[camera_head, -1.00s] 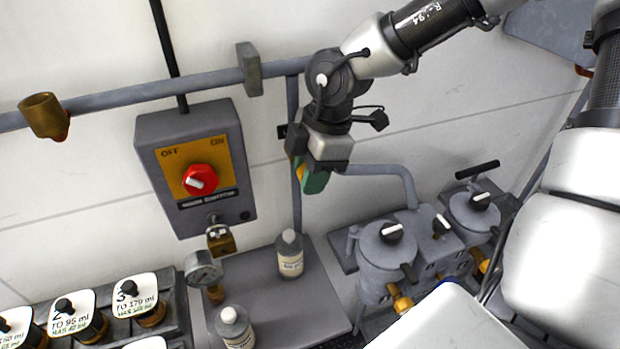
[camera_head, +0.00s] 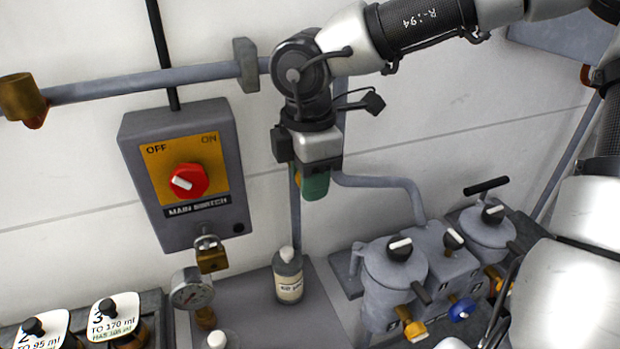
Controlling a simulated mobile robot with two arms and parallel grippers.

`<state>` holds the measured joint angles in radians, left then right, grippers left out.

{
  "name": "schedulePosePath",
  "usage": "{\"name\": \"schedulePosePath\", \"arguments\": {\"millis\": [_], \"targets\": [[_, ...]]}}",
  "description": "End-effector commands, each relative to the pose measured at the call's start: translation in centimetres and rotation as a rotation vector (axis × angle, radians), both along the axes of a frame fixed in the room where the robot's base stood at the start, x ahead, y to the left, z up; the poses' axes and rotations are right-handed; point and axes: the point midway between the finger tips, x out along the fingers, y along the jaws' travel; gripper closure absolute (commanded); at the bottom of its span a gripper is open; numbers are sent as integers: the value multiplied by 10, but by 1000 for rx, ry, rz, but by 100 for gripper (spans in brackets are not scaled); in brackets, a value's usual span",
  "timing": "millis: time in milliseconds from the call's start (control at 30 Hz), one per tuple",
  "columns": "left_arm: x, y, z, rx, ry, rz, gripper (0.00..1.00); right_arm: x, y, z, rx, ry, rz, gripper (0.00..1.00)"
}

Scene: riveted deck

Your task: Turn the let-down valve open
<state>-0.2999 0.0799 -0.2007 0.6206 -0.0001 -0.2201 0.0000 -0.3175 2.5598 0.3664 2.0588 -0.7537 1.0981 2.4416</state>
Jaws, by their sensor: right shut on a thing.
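My right gripper (camera_head: 311,165) hangs down from my arm in front of the wall, at the upright grey pipe (camera_head: 296,222). It is shut on a green part (camera_head: 316,186), which appears to be the handle of the let-down valve. A little brass colour shows beside the green part. The gripper hides most of the valve, so I cannot tell how far it is turned. My left gripper is not in view.
Left of my gripper is a grey main switch box (camera_head: 178,216) with a red knob (camera_head: 186,181). Below stand a pressure gauge (camera_head: 190,290) and a labelled bottle (camera_head: 288,276). Grey lidded vessels (camera_head: 392,280) with black knobs stand at right.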

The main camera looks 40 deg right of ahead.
Motion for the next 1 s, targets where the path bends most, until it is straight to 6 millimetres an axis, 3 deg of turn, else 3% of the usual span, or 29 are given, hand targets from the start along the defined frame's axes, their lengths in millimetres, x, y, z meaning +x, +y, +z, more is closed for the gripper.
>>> {"name": "schedulePosePath", "arguments": {"millis": [33,67,233,567,667,1000], "targets": [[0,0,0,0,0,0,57,0,0,0,-1,2,3,96],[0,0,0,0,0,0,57,0,0,0,-1,2,3,71],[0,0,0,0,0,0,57,0,0,0,-1,2,2,47],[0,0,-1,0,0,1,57,0,0,4,0,-1,0,47],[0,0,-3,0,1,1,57,1,0,16,-1,-3,-1,47],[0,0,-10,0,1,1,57,0,1,83,1,-2,1,47]]}}
